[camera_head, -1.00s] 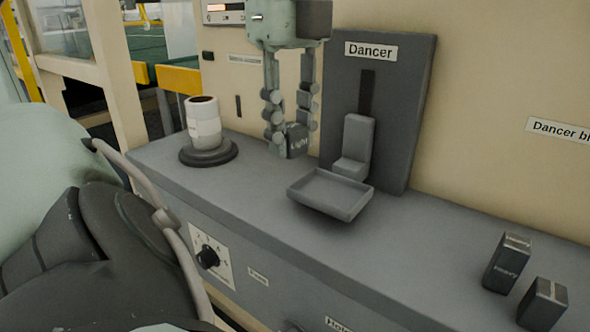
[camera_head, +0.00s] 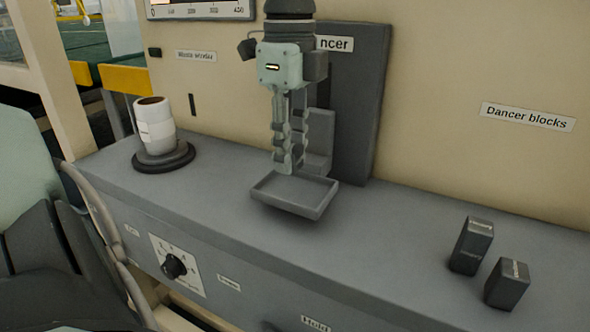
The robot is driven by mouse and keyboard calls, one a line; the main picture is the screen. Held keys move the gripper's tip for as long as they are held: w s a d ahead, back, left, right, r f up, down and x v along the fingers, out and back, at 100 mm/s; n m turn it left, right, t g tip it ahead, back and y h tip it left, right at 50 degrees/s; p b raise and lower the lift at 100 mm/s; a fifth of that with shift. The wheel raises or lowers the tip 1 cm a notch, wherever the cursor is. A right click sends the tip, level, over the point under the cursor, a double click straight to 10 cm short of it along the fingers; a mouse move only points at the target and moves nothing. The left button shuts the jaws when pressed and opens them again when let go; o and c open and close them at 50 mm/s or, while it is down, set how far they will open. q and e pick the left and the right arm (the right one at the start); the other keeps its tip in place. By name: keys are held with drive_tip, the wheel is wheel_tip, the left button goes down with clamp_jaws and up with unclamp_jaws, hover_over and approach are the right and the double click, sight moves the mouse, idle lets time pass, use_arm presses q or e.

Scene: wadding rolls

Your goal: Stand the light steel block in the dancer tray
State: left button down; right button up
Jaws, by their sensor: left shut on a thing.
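The dancer tray (camera_head: 284,206) is a shallow grey tray with a low rim, in front of the dark Dancer panel (camera_head: 357,110). My left gripper (camera_head: 288,164) points down over the back left part of the tray. It is shut on the light steel block (camera_head: 285,160), a small grey block mostly hidden by the fingers. I cannot tell whether the block touches the tray floor. The visible tray floor looks empty. My right gripper is out of view.
Two dark blocks (camera_head: 472,245) (camera_head: 508,284) stand on the grey bench at the right, below the "Dancer blocks" label (camera_head: 528,117). A white roll (camera_head: 155,125) stands on a round dark base at the left. The bench between tray and blocks is clear.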

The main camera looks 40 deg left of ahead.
sight(295, 192)
use_arm(q)
drive_tip(key=shift+w+f, duration=0.3)
drive_tip(key=shift+w, duration=0.15)
drive_tip(key=shift+f, duration=2)
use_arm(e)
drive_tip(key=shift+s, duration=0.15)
use_arm(q)
drive_tip(key=shift+f, duration=0.1)
drive_tip(key=c, duration=1.5)
unclamp_jaws()
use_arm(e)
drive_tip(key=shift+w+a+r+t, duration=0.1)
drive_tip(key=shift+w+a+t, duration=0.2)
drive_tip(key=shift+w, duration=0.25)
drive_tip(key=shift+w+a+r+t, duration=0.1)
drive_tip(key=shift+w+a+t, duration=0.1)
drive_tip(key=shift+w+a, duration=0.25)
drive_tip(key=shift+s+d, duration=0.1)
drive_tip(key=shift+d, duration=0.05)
